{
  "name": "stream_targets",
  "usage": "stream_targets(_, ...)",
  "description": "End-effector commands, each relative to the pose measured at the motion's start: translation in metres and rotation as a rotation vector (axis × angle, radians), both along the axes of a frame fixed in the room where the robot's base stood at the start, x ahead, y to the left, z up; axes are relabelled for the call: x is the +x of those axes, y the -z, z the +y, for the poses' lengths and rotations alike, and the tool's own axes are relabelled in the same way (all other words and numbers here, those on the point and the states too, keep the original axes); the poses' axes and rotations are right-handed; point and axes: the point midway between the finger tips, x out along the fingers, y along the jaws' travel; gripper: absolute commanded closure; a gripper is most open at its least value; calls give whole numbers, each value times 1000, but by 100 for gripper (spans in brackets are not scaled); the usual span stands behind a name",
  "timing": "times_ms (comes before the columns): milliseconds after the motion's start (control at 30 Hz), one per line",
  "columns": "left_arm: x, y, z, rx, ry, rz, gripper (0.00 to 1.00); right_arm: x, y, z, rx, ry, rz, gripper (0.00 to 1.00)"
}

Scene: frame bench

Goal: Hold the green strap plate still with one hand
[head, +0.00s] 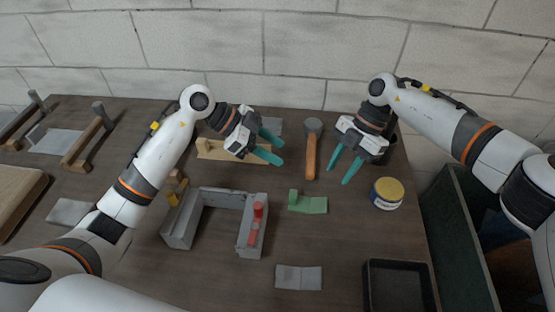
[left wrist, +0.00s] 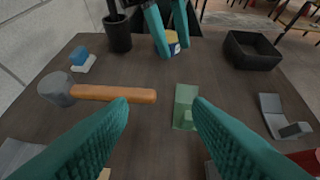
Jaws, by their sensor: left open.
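The green strap plate (head: 308,203) lies on the table right of the grey frame, with a raised block at its left end. In the left wrist view the green plate (left wrist: 185,108) is beyond the fingertips, toward the right finger. My left gripper (head: 279,150) is open and empty, above and behind the plate in the head view; its two teal fingers (left wrist: 160,112) spread wide in the wrist view. My right gripper (head: 339,177) is open and empty, above the table behind and to the right of the plate. Neither gripper touches the plate.
A grey U-shaped frame (head: 180,228) with red and yellow parts stands left of the plate. A hammer (head: 311,155) lies behind it. A yellow-lidded jar (head: 386,194) stands right, a black tray (head: 372,290) front right, a grey plate (head: 299,277) in front.

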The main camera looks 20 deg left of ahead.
Motion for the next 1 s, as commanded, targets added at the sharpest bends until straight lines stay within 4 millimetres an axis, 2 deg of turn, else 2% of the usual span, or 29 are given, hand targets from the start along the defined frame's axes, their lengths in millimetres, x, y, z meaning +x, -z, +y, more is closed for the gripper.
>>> stream_targets(33, -8, -3, -13, 89, 53, 13, 55, 0, 0, 0, 0, 0, 0, 64)
stream_targets(100, -19, -2, -22, 211, 100, 40, 55, 0, 0, 0, 0, 0, 0, 64)
stream_targets(200, -29, -3, -27, 352, 131, 62, 55, 0, 0, 0, 0, 0, 0, 64)
stream_targets(300, -35, -5, -27, 441, 139, 73, 55, 0, 0, 0, 0, 0, 0, 64)
stream_targets(467, -38, 1, -29, 489, 142, 83, 55, 0, 0, 0, 0, 0, 0, 64)
stream_targets(567, -38, 13, -34, 488, 142, 86, 55, 0, 0, 0, 0, 0, 0, 64)
stream_targets(1000, -34, 86, -64, 486, 142, 85, 55, 0, 0, 0, 0, 0, 0, 64)
